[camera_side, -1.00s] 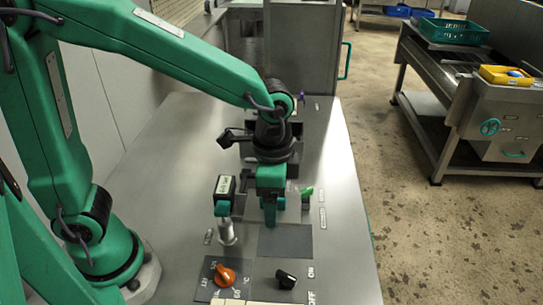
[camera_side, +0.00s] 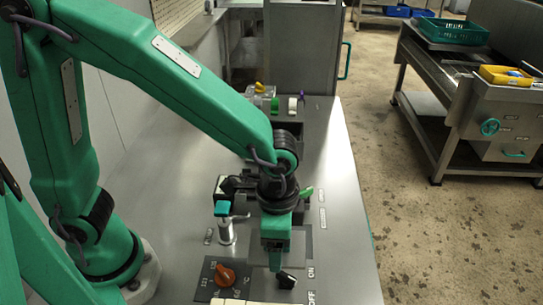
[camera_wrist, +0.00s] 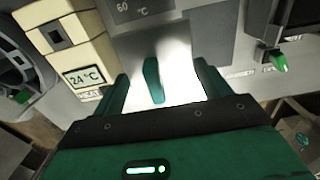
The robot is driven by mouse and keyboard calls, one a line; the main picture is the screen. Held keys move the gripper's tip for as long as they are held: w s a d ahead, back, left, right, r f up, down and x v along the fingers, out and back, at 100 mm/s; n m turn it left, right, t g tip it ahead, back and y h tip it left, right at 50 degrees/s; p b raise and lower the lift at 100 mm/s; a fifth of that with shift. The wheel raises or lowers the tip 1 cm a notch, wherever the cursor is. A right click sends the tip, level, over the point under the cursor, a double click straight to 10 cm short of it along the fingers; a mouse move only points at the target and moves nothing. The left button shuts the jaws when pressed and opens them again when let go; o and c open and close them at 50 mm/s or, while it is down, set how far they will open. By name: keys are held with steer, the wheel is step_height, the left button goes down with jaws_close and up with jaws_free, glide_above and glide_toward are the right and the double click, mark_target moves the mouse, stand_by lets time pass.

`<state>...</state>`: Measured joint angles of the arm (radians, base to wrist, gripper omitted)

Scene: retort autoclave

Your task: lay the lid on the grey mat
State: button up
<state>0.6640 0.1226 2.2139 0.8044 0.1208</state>
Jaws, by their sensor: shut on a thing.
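My gripper (camera_side: 276,268) points down over the front part of the steel worktop, at the grey mat (camera_side: 303,243). A bright, shiny surface below the grip looks like the lid (camera_wrist: 180,70). The lid's edges are hard to make out, and I cannot tell whether it touches the mat.
A teal-topped metal fitting (camera_side: 226,228) stands to the left. A cream 24 °C display (camera_wrist: 82,77) shows in the wrist view. The worktop's right strip is clear.

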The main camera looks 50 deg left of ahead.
steer(key=w+a+f, duration=0.4)
steer(key=w, duration=0.1)
steer(key=w+a+f, duration=0.2)
steer(key=w, duration=0.1)
steer(key=shift+w, duration=0.1)
steer(key=shift+f, duration=0.1)
steer(key=shift+f, duration=1.9)
steer(key=shift+f, duration=0.15)
steer(key=o, duration=1)
steer(key=shift+r, duration=6.15)
